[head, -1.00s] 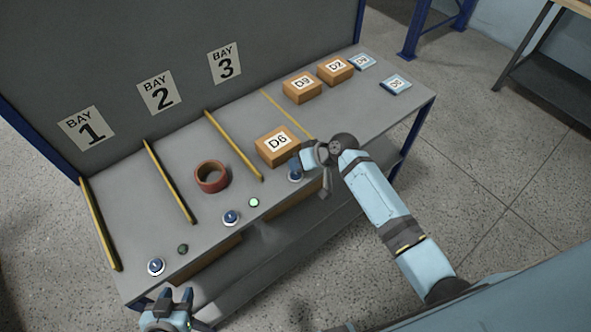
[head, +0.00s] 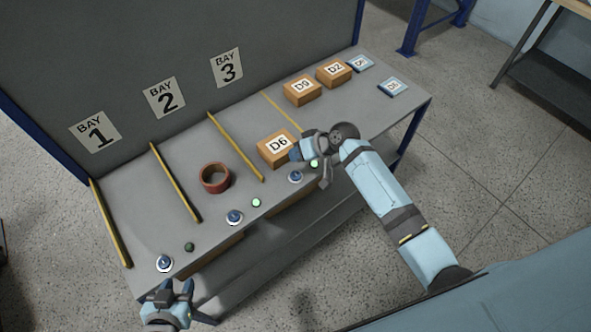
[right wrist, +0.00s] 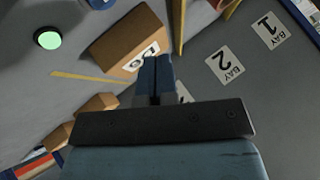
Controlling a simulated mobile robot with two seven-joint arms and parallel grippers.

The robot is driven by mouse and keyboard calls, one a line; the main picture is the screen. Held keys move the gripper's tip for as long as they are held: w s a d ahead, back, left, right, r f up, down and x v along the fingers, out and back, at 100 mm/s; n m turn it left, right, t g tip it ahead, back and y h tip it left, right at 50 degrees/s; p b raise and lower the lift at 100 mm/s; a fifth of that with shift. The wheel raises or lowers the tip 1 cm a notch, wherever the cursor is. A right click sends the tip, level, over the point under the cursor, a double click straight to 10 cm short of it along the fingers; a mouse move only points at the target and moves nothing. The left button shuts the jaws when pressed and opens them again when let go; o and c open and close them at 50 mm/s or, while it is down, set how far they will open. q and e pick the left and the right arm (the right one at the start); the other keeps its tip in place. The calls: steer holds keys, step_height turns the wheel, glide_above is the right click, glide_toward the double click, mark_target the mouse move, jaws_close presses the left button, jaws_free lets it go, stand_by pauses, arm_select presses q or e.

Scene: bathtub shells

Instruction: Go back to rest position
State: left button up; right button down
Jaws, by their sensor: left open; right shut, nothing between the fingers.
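My left gripper (head: 176,288) is at the bottom of the head view, just in front of the bench's near left corner, open and empty. My right gripper (head: 297,152) is above the bench's front edge beside the box D6 (head: 272,154), shut with nothing in it. I cannot tell from the head view whether it touches the box. In the right wrist view its fingers (right wrist: 154,72) are together, with the D6 box (right wrist: 122,42) beyond them. The blue button (head: 295,177) of bay 3 is below that gripper, uncovered.
The bench (head: 330,120) holds a red-brown ring (head: 215,186), yellow dividers (head: 175,182), brown boxes D9 (head: 302,97) and D2 (head: 333,81), and two blue-white items (head: 392,87). Two lamps (head: 256,202) glow green; the left one (head: 189,247) is dark.

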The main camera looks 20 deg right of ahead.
arm_select(q)
steer(key=shift+f, duration=0.1)
arm_select(e)
steer(key=shift+f, duration=0.1)
steer(key=shift+s+f, duration=0.2)
steer(key=s+d+f+t+h, duration=0.25)
steer(key=s+f, duration=0.35)
steer(key=s, duration=0.5)
arm_select(q)
steer(key=shift+s+a+f+n, duration=0.15)
steer(key=shift+a+f, duration=0.1)
steer(key=shift+f, duration=0.15)
steer(key=shift+s+a+f+n, duration=0.1)
steer(key=shift+a+f+n, duration=0.1)
steer(key=shift+f, duration=0.2)
arm_select(e)
steer(key=s+r+t+h, duration=0.2)
steer(key=s+t, duration=0.1)
steer(key=s, duration=1)
steer(key=shift+s+d, duration=0.35)
steer(key=shift+s, duration=0.05)
arm_select(q)
steer(key=shift+w+r, duration=0.1)
